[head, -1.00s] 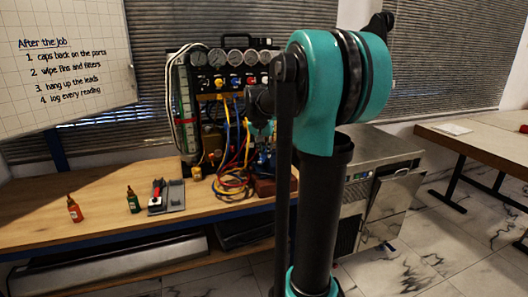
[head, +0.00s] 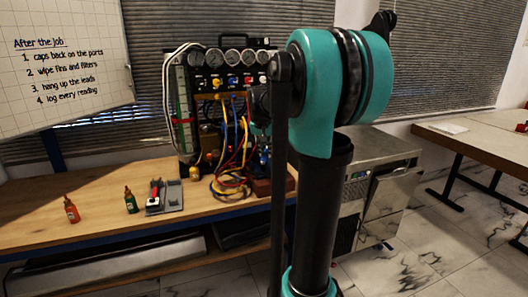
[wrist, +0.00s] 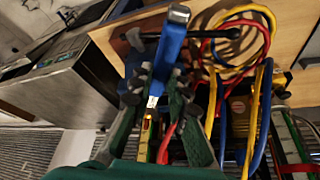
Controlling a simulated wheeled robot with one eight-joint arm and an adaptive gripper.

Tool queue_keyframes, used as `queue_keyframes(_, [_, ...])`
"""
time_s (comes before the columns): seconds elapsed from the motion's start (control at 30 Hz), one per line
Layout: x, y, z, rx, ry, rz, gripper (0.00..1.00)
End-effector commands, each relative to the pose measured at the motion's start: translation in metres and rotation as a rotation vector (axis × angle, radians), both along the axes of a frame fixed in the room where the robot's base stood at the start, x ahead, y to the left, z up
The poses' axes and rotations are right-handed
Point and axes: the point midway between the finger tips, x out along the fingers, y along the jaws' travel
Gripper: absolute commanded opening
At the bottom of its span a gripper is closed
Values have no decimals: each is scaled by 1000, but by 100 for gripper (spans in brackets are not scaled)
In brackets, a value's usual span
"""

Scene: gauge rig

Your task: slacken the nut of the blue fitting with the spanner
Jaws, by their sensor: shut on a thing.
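Small blue parts (head: 264,155) show low at the right of the gauge rig (head: 225,95) in the head view.
Yellow, red and blue hoses (head: 236,165) loop close beside the gripper; they also show in the wrist view (wrist: 262,60).

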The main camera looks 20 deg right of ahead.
Motion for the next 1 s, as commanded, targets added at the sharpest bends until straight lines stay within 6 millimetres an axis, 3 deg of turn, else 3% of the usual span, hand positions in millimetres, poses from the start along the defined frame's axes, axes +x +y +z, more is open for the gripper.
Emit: queue_keyframes(1.0, [-4, -9, 0, 1, 1, 71, 0])
